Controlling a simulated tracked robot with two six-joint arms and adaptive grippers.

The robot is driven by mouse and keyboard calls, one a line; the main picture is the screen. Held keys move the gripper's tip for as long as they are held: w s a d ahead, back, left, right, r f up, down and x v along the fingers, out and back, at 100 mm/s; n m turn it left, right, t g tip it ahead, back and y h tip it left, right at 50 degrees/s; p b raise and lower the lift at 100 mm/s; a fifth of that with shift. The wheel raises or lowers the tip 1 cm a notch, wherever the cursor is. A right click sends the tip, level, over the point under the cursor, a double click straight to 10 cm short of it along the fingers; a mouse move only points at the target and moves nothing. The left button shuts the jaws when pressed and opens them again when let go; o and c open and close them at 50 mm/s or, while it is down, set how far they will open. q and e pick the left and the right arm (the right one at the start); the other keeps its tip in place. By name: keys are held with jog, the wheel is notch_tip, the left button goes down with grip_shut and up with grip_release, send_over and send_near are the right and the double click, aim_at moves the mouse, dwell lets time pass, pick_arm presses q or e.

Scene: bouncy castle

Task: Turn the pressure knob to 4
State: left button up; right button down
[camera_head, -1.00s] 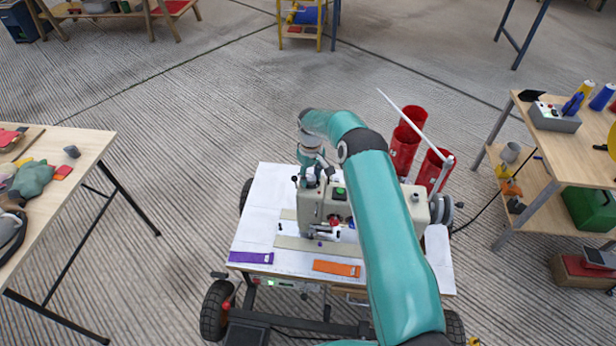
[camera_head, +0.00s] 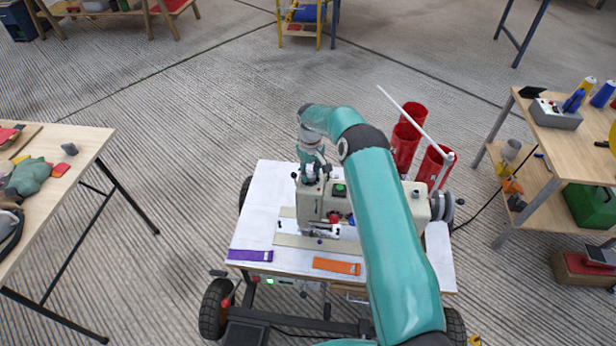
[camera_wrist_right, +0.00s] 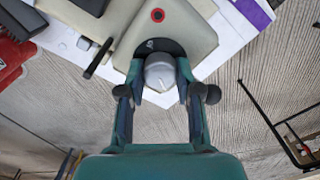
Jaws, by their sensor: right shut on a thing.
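The pressure knob (camera_wrist_right: 159,74) is a grey round knob with a white pointer line, on the end of a beige sewing machine (camera_wrist_right: 150,22). In the right wrist view it sits between the fingers of my right gripper (camera_wrist_right: 160,84), which is shut on it. I cannot read the number it points to. In the head view the sewing machine (camera_head: 314,204) stands on a white-topped wheeled cart (camera_head: 262,215), and my right gripper (camera_head: 311,172) is at its left end, with the knob hidden. My left gripper is not in view.
Purple (camera_head: 250,255) and orange (camera_head: 337,266) strips lie on the cart's front. Red cylinders (camera_head: 404,148) and a slanted white rod (camera_head: 415,122) stand behind the machine. A wooden table (camera_head: 75,160) is at the left, a shelf unit (camera_head: 545,145) at the right.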

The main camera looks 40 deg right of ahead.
jog(key=m+b, duration=0.4)
jog(key=shift+f, duration=0.2)
jog(key=m+b, duration=0.1)
jog(key=m, duration=0.1)
jog(key=shift+m, duration=0.3)
jog(key=m+b, duration=0.1)
jog(key=m, duration=0.1)
jog(key=shift+d+r+m+b, duration=0.1)
jog(key=shift+m+b, duration=0.3)
jog(key=m+b, duration=0.1)
jog(key=m, duration=0.5)
jog(key=shift+s+r+b, duration=0.1)
jog(key=shift+b, duration=0.3)
jog(key=m, duration=0.4)
jog(key=shift+b, duration=0.35)
jog(key=shift+s+d+m, duration=0.1)
jog(key=shift+s+m, duration=0.05)
jog(key=shift+m, duration=1.55)
jog(key=c, duration=1.1)
grip_release()
jog(key=shift+o, duration=0.2)
